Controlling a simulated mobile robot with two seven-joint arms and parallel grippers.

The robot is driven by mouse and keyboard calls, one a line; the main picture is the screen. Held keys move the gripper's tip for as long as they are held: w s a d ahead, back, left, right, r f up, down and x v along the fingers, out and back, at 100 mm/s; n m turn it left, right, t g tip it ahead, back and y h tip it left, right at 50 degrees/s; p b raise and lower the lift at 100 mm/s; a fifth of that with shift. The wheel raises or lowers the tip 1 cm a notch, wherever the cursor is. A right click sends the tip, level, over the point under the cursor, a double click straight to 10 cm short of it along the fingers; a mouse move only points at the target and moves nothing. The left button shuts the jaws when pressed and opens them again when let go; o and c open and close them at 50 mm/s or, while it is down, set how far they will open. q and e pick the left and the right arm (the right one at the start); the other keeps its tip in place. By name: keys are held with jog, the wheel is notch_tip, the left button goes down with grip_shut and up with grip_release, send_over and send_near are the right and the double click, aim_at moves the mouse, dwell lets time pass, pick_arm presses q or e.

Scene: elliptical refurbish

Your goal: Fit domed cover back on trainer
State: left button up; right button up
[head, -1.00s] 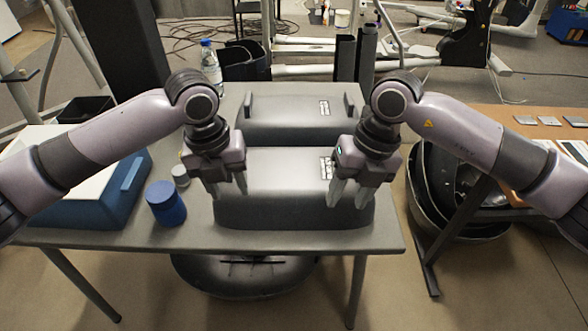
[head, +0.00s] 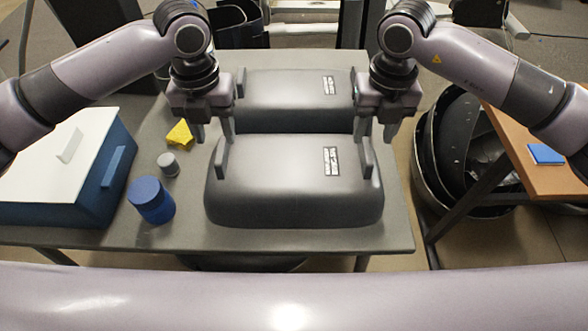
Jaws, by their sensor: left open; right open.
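Two grey domed covers with upright side handles and white labels rest on the table, one behind the other. The near domed cover (head: 290,190) has its left handle (head: 221,158) and right handle (head: 367,156) in plain view. The far domed cover (head: 290,97) stands just behind it. My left gripper (head: 214,131) is open and empty, close to the near cover's left handle. My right gripper (head: 377,134) is open and empty, close to its right handle. I cannot tell exactly how high the fingertips are. No trainer is clearly recognisable.
A blue box with a white lid (head: 52,150), a blue jar (head: 152,200), a small grey jar (head: 168,164) and a yellow piece (head: 180,133) are on the grey table (head: 110,243), left of the covers. A wooden table (head: 520,120) stands at the right. Large black shells lean beneath it.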

aim_at(220, 150)
pick_arm(q)
jog(key=shift+f, duration=3.1)
pick_arm(e)
jog(key=shift+f, duration=3.1)
pick_arm(q)
grip_shut()
pick_arm(e)
grip_shut()
